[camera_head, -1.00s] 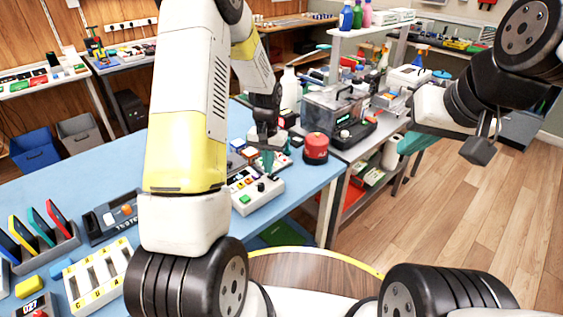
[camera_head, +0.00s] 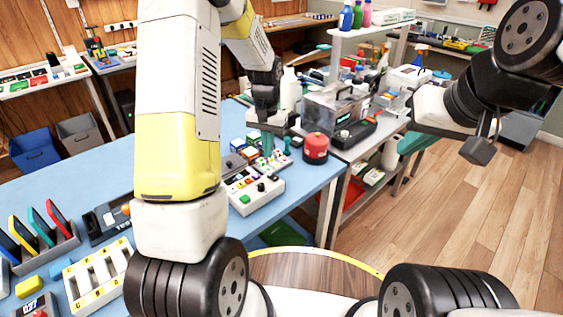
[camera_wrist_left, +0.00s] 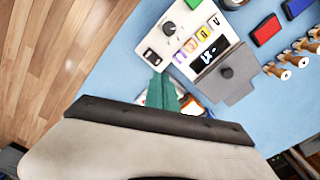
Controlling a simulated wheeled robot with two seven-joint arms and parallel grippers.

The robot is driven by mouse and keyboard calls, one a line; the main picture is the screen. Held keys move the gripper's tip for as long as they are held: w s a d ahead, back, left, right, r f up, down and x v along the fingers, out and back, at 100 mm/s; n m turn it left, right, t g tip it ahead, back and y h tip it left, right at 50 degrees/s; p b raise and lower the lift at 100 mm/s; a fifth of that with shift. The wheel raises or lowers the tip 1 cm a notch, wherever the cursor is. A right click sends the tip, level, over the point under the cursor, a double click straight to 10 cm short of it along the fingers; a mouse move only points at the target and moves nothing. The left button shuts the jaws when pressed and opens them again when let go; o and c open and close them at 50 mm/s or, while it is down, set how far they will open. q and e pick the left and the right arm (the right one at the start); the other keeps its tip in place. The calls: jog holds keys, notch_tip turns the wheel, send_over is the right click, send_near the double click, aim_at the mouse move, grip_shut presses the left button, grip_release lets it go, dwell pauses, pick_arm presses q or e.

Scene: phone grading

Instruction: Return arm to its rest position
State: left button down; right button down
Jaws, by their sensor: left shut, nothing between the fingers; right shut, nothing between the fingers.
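My left gripper (camera_head: 267,142) is shut and empty above the far part of the blue table, behind the white button console in the head view. Its teal fingers also show in the left wrist view (camera_wrist_left: 161,92), in front of the console's edge. The white console (camera_head: 255,192) with colored buttons and a dark knob lies on the table; it also shows in the wrist view (camera_wrist_left: 180,22). My right gripper (camera_head: 412,143) is at the right, its teal fingers together and empty, beyond the table and above the floor side. My left arm hides part of the table.
The blue table (camera_head: 110,178) holds a rack of colored phones (camera_head: 40,232), a white slotted tray (camera_head: 100,276) and a dark tester (camera_head: 108,218). A red canister (camera_head: 315,148) stands near the table's right edge. Wooden floor (camera_head: 450,215) is clear at right.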

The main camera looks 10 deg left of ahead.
pick_arm(q)
jog(key=s+r+t+h, duration=0.1)
jog(key=s+r+t, duration=0.1)
jog(key=s+r, duration=0.45)
jog(key=s+r+t, duration=0.1)
jog(key=s+r, duration=0.3)
jog(key=r, duration=0.6)
jog(key=s+d+r+t, duration=0.1)
jog(key=s+r, duration=0.1)
jog(key=s, duration=0.5)
jog(key=s+d+r+n+t+h, duration=0.1)
jog(key=s+r+t, duration=0.1)
jog(key=s, duration=0.4)
jog(key=shift+v, duration=0.75)
